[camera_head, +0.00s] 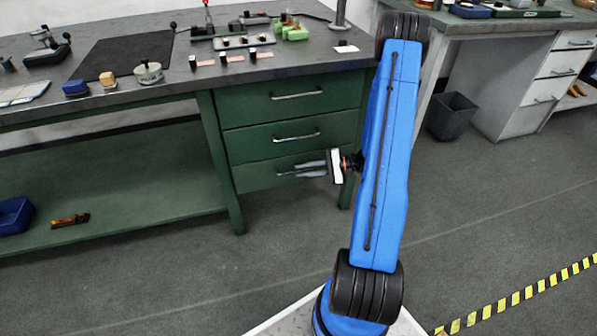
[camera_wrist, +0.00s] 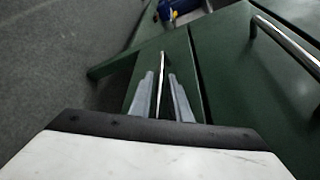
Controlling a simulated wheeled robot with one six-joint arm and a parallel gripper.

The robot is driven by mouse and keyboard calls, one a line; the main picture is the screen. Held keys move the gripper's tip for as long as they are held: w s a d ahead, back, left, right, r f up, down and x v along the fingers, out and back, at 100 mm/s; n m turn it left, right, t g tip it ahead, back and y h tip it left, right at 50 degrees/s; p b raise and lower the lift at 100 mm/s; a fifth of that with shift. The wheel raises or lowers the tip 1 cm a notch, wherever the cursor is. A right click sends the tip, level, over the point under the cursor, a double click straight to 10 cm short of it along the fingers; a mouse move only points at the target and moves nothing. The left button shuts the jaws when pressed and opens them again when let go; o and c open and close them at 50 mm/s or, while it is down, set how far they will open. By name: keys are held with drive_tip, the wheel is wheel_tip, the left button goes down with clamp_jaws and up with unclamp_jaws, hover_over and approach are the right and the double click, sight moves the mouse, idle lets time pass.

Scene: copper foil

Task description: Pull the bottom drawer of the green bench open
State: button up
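The green bench (camera_head: 209,130) has three stacked green drawers with silver bar handles. The bottom drawer (camera_head: 255,181) looks shut, its front in line with the drawers above. My gripper (camera_head: 302,169) is at the right part of the bottom drawer's handle (camera_head: 283,174), its two grey fingers apart. In the wrist view the handle (camera_wrist: 162,72) runs between the fingers of my gripper (camera_wrist: 163,85), with a narrow gap on each side. My fingers and wrist hide part of the handle and drawer front.
The middle drawer's handle (camera_head: 297,137) is just above; it also shows in the wrist view (camera_wrist: 286,45). A blue bin (camera_head: 14,217) stands on the bench's lower shelf (camera_head: 130,215). A dark waste bin (camera_head: 452,116) stands at right. Floor before the drawers is clear.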

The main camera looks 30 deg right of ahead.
drive_tip(key=shift+x, duration=1.15)
drive_tip(key=shift+c, duration=0.3)
clamp_jaws()
drive_tip(key=shift+s, duration=0.15)
